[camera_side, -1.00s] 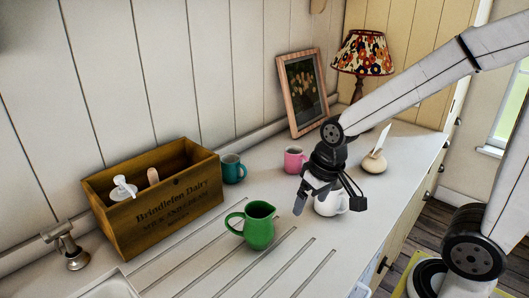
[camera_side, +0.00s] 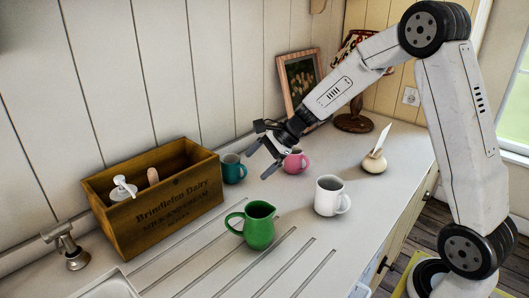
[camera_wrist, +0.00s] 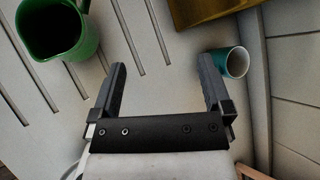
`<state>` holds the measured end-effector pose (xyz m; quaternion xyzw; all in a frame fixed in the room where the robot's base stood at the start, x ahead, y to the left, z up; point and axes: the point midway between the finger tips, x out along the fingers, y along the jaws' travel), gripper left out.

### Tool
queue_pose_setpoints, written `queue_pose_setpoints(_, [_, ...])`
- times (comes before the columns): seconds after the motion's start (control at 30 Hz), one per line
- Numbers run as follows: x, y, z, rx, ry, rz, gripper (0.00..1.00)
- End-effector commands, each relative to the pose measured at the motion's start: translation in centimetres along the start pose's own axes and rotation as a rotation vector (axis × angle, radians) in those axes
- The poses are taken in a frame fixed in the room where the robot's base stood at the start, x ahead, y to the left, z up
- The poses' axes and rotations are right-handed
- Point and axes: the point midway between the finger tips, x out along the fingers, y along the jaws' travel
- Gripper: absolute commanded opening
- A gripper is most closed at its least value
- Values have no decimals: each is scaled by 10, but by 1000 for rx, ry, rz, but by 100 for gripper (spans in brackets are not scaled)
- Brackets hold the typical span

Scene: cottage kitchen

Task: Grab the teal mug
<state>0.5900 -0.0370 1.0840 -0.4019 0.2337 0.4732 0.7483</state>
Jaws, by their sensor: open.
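The teal mug (camera_side: 233,169) stands on the counter beside the right end of the wooden crate. In the wrist view the teal mug (camera_wrist: 236,63) is at the upper right, just beyond the right finger. My gripper (camera_side: 259,162) is open and empty, to the right of the mug and apart from it in the side view. In the wrist view my gripper (camera_wrist: 161,78) shows its two fingers spread with bare counter between them. The mug's handle is hard to make out in both views.
The wooden crate (camera_side: 163,215) holds a white pump bottle. A green jug (camera_side: 259,228) stands in front, a pink mug (camera_side: 296,162) behind my gripper, and a white mug (camera_side: 329,196) to its right. The grooved drainer counter (camera_side: 300,222) is clear between them.

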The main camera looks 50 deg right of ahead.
Motion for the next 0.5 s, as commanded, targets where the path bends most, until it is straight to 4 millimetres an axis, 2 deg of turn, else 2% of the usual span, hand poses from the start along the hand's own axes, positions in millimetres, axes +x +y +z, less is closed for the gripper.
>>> queue_pose_setpoints(0.03, [2,-14,-10,91,-28,-40,100])
queue_pose_setpoints(0.2, [3,-57,-38,376,-137,-176,100])
queue_pose_setpoints(0.5, [-6,-111,-87,731,-318,-364,100])
